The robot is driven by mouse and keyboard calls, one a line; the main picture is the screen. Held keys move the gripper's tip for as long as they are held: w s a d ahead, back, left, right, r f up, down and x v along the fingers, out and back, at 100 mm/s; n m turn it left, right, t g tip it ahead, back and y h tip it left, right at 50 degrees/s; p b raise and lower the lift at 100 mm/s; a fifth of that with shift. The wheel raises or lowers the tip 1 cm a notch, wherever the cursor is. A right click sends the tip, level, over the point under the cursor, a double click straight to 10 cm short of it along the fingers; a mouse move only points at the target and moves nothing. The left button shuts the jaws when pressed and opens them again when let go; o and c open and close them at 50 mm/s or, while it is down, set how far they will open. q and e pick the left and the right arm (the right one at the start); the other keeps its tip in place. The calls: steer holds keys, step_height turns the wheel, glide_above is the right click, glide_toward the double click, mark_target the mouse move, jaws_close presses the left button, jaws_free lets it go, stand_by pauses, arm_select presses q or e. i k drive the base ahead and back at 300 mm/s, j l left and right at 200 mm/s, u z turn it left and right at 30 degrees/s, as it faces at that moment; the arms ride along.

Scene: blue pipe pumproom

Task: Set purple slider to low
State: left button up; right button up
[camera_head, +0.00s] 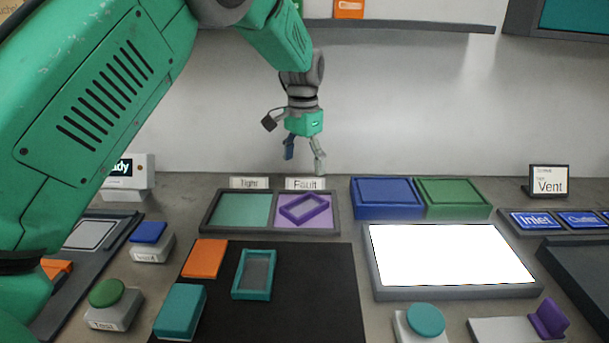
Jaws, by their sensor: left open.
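The purple slider (548,318) stands at the lower right of the head view, at the right end of its light grey base (497,331). The base is partly cut off by the bottom edge, and I can read no low or high mark on it. My left gripper (304,160) hangs at the upper middle, with its fingers apart and nothing between them. It is above the back of the table, far behind and left of the slider. My right gripper is out of view.
A white lit panel (448,256) and a teal round button (426,320) lie left of the slider. A dark tray (585,262) lies to its right. A tray with a purple frame (304,208) sits below the gripper. Loose blocks lie on a black mat (310,300).

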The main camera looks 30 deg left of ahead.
mark_target(549, 322)
steer(key=k+l, duration=1.2)
steer(key=k, duration=0.1)
